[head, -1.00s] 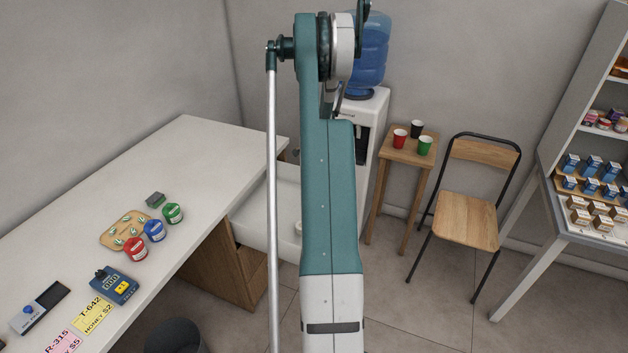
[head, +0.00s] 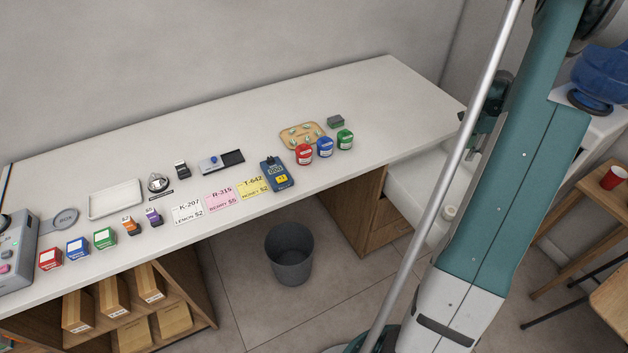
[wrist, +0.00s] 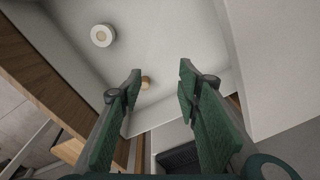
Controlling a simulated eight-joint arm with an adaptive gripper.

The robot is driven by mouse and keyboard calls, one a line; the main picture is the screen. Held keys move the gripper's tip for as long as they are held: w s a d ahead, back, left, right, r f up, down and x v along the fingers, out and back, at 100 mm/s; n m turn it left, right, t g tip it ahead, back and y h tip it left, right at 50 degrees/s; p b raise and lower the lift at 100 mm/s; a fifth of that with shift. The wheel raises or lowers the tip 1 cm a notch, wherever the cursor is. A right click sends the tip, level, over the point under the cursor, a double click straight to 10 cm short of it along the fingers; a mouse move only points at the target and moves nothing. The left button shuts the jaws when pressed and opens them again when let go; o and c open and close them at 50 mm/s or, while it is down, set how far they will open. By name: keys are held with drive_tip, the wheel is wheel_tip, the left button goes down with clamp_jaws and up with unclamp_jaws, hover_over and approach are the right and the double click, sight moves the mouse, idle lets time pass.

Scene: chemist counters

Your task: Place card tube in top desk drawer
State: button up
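A small tan round piece (wrist: 146,82) shows between the fingertips.
The white desk (head: 250,120) carries jars, price cards and a wooden tray (head: 292,142). A grey bin (head: 290,255) stands on the floor beneath. A wooden drawer cabinet (head: 370,205) supports the desk's right end. A stool with a red cup (head: 614,178) stands at right.

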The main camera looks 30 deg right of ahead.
drive_tip(key=w+a+r+n+t+h, duration=0.1)
drive_tip(key=w+a+r+n, duration=0.2)
drive_tip(key=w+a+r, duration=0.35)
drive_tip(key=w+a+r+n, duration=0.25)
drive_tip(key=a+r, duration=0.45)
drive_tip(key=a, duration=0.5)
drive_tip(key=w+a+r+n+t, duration=0.1)
drive_tip(key=a+r+n, duration=0.25)
drive_tip(key=a, duration=0.65)
drive_tip(key=w+a+r+n+t, duration=0.1)
drive_tip(key=a+r+n, duration=0.1)
drive_tip(key=a+r, duration=0.5)
drive_tip(key=s+a+r+n+t, duration=0.1)
drive_tip(key=s+a+n, duration=0.2)
drive_tip(key=a, duration=0.8)
drive_tip(key=s+a+r+n+t, duration=0.1)
drive_tip(key=s+a+r+n, duration=0.15)
drive_tip(key=a, duration=0.75)
drive_tip(key=s+a+f+n+t, duration=0.1)
drive_tip(key=s+a+n, duration=0.2)
drive_tip(key=s+a, duration=0.2)
drive_tip(key=s+a+f+n+y, duration=0.1)
drive_tip(key=s+a+n, duration=0.3)
drive_tip(key=a, duration=0.7)
drive_tip(key=shift+s+f+t+y, duration=0.15)
drive_tip(key=shift+s+t+y, duration=0.2)
drive_tip(key=shift+s, duration=0.7)
